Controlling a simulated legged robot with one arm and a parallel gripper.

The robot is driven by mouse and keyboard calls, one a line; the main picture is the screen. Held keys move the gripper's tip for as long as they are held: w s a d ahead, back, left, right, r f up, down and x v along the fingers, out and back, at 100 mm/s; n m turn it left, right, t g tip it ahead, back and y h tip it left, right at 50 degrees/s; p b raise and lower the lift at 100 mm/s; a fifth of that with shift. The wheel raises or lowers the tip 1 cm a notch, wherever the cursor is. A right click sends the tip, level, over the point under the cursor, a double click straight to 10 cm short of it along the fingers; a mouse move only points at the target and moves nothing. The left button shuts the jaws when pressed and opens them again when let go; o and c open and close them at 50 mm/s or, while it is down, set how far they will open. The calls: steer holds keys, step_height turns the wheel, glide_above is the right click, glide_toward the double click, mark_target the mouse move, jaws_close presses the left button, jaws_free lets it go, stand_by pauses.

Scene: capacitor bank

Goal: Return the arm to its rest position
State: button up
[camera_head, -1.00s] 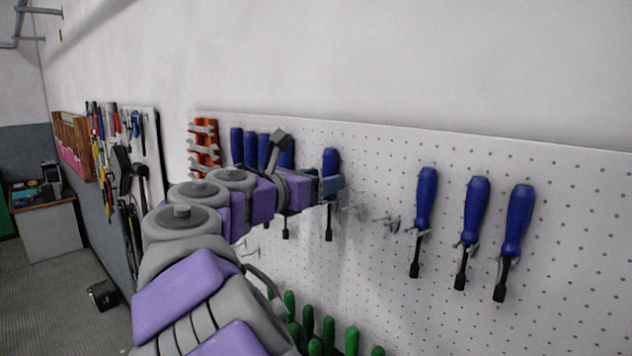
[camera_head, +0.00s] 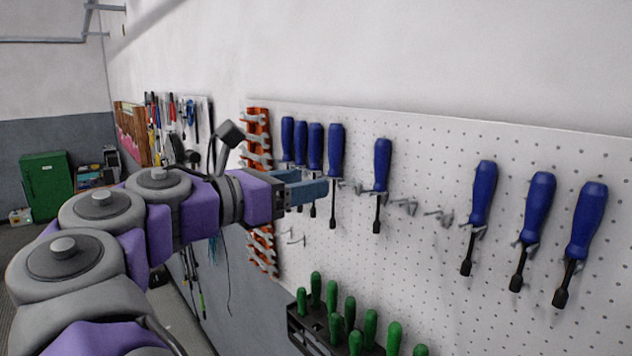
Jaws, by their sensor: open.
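My arm reaches from the lower left toward the pegboard, bent at several purple and grey joints. My gripper (camera_head: 312,184) is at its end, with blue-grey fingers pointing right. It is open, and I see nothing held in it. In the picture it overlaps the lower parts of the blue-handled screwdrivers at the left of the board. Whether it touches any of them I cannot tell. One blue screwdriver (camera_head: 382,172) hangs just right of the fingers, apart from them in the picture.
The white pegboard (camera_head: 450,290) carries more blue screwdrivers (camera_head: 536,208) at right and empty hooks (camera_head: 405,206) in the middle. Orange wrench racks (camera_head: 262,250) hang at left. Green-handled tools (camera_head: 349,315) stand in a black holder below. A green cabinet (camera_head: 46,183) stands far left.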

steer(key=s+d+f+m+g+y+b, duration=0.1)
steer(key=s+d+f+m+g+b, duration=0.25)
steer(key=d+f, duration=0.5)
steer(key=s+d+f+m+g+y+b, duration=0.15)
steer(key=d+f+m+b, duration=0.25)
steer(key=d+f, duration=0.45)
steer(key=s+d+f+m+g+y+b, duration=0.1)
steer(key=s+d+f+m+g+b, duration=0.2)
steer(key=f, duration=0.5)
steer(key=s+d+f+m+y+b, duration=0.2)
steer(key=s+f+m, duration=0.1)
steer(key=s+f, duration=0.3)
steer(key=s+a+f+m+g+y+b, duration=0.1)
steer(key=s+a+f+m+y+b, duration=0.1)
steer(key=s+f, duration=0.4)
steer(key=s+a+f+m+g+y+b, duration=0.1)
steer(key=s+a+f+m+y+b, duration=0.2)
steer(key=f, duration=1)
steer(key=s+a+f+m+g+y+b, duration=0.2)
steer(key=s+f+m, duration=0.4)
steer(key=s+f, duration=0.4)
steer(key=shift+a+f+m+y+b, duration=0.2)
steer(key=shift+a+m+y+b, duration=0.4)
steer(key=shift+b, duration=0.65)
steer(key=shift+w+d+n, duration=0.1)
steer(key=shift+n, duration=0.15)
